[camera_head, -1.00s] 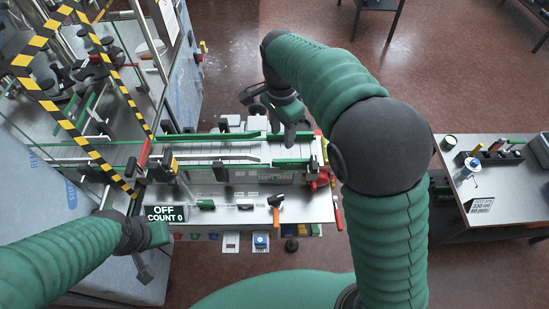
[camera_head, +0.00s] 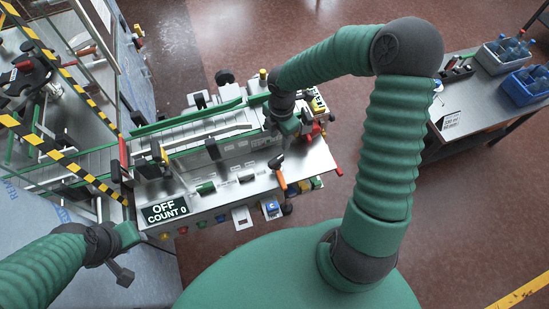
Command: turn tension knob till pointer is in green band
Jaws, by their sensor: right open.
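The machine's conveyor bench (camera_head: 235,200) is in the middle of the head view. A black round knob (camera_head: 287,209) shows at its front edge, low and partly hidden; I cannot tell whether it is the tension knob. No pointer or green band can be made out. My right gripper (camera_head: 289,142) is open over the right end of the bench, near red and yellow parts; its fingers are small and partly hidden by the wrist. My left gripper (camera_head: 124,275) hangs at lower left, in front of the machine, apart from the bench; its jaws are unclear.
A display (camera_head: 165,210) reads OFF, COUNT 0. An orange-handled tool (camera_head: 281,180) lies on the bench near my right gripper. A striped frame (camera_head: 62,158) stands at left.

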